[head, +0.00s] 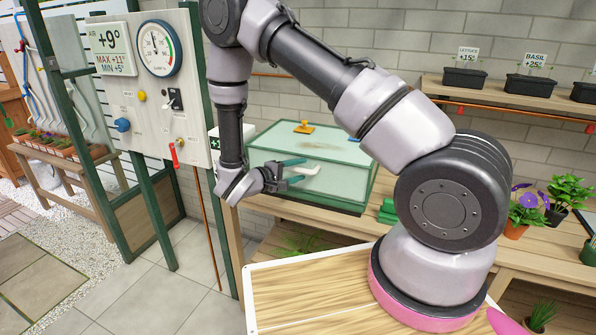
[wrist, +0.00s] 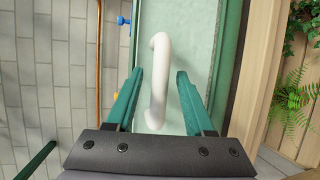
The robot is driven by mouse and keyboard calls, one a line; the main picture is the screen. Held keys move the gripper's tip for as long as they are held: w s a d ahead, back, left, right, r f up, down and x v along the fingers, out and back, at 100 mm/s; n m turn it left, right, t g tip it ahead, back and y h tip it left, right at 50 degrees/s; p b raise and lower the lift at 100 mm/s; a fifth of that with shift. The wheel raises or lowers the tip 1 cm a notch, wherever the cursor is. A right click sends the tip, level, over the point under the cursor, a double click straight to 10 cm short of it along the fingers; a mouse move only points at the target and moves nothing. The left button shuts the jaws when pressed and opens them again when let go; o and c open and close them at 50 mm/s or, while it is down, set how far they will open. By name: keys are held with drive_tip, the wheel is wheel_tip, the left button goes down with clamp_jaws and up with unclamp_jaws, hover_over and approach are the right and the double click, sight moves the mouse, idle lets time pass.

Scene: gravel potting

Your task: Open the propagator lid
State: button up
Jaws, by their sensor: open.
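The propagator (head: 330,183) is a glazed box with a dark green frame on the wooden bench. Its pale glass lid (head: 325,140) lies flat on top and looks closed, with a small orange-yellow fitting (head: 303,127) on it. A white bar handle (head: 308,171) sits on the side of the propagator facing my gripper. My gripper (wrist: 160,72) is open, with its teal fingers on either side of the white handle (wrist: 158,85) in the wrist view. Gaps show between the handle and both fingers. In the head view my arm hides part of the propagator's right side.
A panel (head: 155,95) with a dial, switches and a red lever stands left of the propagator. Potted flowers (head: 526,208) stand on the bench to the right. A wall shelf (head: 510,96) holds labelled black trays. Paved floor at left is clear.

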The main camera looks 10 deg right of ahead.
clamp_jaws()
idle(1.4)
